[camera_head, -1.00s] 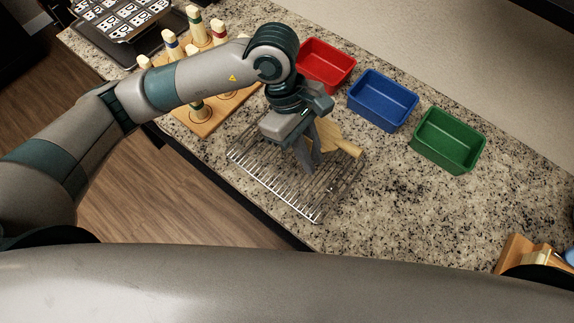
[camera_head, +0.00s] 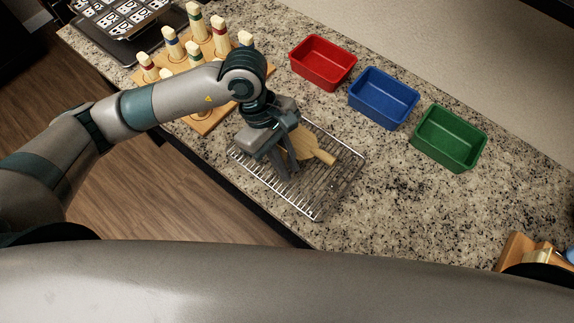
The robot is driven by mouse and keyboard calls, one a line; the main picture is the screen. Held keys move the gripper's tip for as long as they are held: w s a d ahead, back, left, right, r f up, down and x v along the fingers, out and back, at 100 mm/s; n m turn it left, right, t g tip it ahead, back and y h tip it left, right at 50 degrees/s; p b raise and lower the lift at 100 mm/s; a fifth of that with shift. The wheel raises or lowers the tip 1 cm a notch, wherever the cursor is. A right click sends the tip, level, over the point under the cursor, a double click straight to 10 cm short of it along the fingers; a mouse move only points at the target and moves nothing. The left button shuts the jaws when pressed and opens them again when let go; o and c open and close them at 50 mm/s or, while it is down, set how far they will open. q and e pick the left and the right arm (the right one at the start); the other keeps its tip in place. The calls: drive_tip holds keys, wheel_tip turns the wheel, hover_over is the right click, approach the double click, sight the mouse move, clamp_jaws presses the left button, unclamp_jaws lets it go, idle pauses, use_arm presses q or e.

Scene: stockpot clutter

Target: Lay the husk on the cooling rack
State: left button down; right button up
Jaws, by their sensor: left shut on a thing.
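The husk (camera_head: 313,147) is a flat tan piece with a narrow stub at its right end. It is at the fingers of my left gripper (camera_head: 290,166), which is shut on it over the cooling rack. The cooling rack (camera_head: 322,196) is a silver wire grid lying on the counter. Whether the husk touches the wires cannot be told. The gripper and arm hide the rack's upper left part. My right gripper is not in view.
Red (camera_head: 323,62), blue (camera_head: 383,98) and green (camera_head: 449,137) bins stand in a row behind the rack. A wooden board (camera_head: 208,122) with several banded pegs is at the upper left. A patterned dark tray (camera_head: 120,22) lies beyond it.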

use_arm(q)
drive_tip(key=shift+f, duration=0.75)
drive_tip(key=shift+f+b, duration=0.15)
drive_tip(key=shift+b, duration=0.15)
drive_tip(key=c, duration=1.7)
unclamp_jaws()
drive_tip(key=shift+w+r+p, duration=0.1)
drive_tip(key=shift+r+p, duration=0.3)
drive_tip(key=p+v, duration=0.2)
drive_tip(key=v, duration=0.9)
drive_tip(key=shift+a+r+p, duration=0.15)
drive_tip(key=shift+r+p, duration=0.1)
drive_tip(key=shift+p, duration=0.1)
